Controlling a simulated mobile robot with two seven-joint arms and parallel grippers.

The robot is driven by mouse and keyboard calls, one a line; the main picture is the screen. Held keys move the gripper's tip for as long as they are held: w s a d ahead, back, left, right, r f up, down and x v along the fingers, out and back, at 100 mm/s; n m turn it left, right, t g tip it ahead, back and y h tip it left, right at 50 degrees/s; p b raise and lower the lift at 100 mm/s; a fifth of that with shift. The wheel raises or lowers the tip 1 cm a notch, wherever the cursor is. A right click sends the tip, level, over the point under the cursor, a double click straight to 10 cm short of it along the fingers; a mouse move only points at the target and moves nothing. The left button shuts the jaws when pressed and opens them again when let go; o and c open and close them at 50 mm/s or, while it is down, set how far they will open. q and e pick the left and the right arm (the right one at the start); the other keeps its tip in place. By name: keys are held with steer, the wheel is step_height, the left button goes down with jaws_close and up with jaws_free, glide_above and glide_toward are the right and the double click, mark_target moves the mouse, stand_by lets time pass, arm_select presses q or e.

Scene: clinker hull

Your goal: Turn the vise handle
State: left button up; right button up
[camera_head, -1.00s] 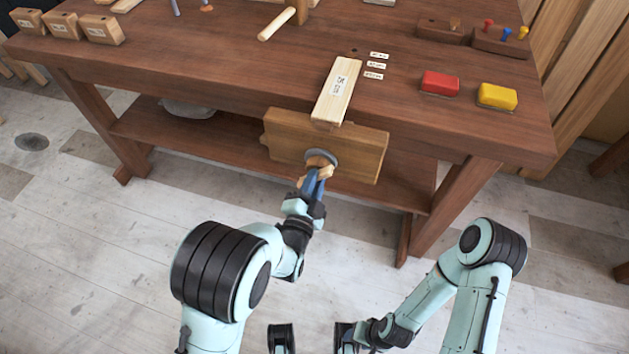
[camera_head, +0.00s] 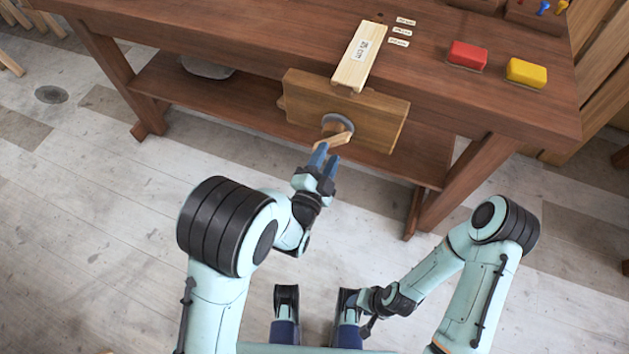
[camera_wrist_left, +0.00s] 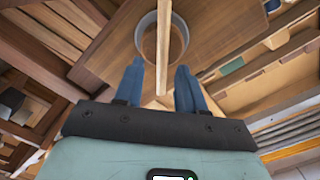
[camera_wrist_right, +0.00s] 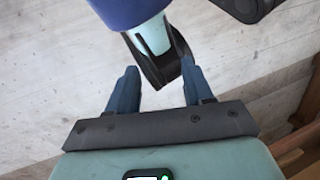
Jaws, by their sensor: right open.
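The vise on the bench front has a thick wooden jaw (camera_head: 360,118) with a grey round collar (camera_head: 338,124) and a light wooden handle (camera_head: 333,142) in front of it. My left gripper (camera_head: 325,160) is at the handle's near side. In the left wrist view the handle (camera_wrist_left: 164,40) runs edge-on between the two blue fingers, which stand apart with gaps on both sides. Contact cannot be told. My right gripper (camera_wrist_right: 159,68) is open, low and away from the vise, with a dark and blue part of my own body close to its fingers.
A labelled light wood block (camera_head: 357,62) lies on the workbench (camera_head: 235,28) above the vise. A red block (camera_head: 467,55) and a yellow block (camera_head: 526,72) stand to its right. A lower shelf (camera_head: 190,100) runs under the bench. The floor in front is open.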

arm_select(q)
steer(key=p+v, duration=1)
steer(key=p, duration=0.1)
steer(key=shift+s, duration=0.3)
arm_select(e)
step_height(320, 180, up, 10)
steer(key=s+g, duration=0.1)
steer(key=shift+s+f, duration=0.15)
steer(key=shift+s, duration=0.15)
arm_select(q)
steer(key=shift+a, duration=0.1)
arm_select(e)
steer(key=shift+a, duration=0.1)
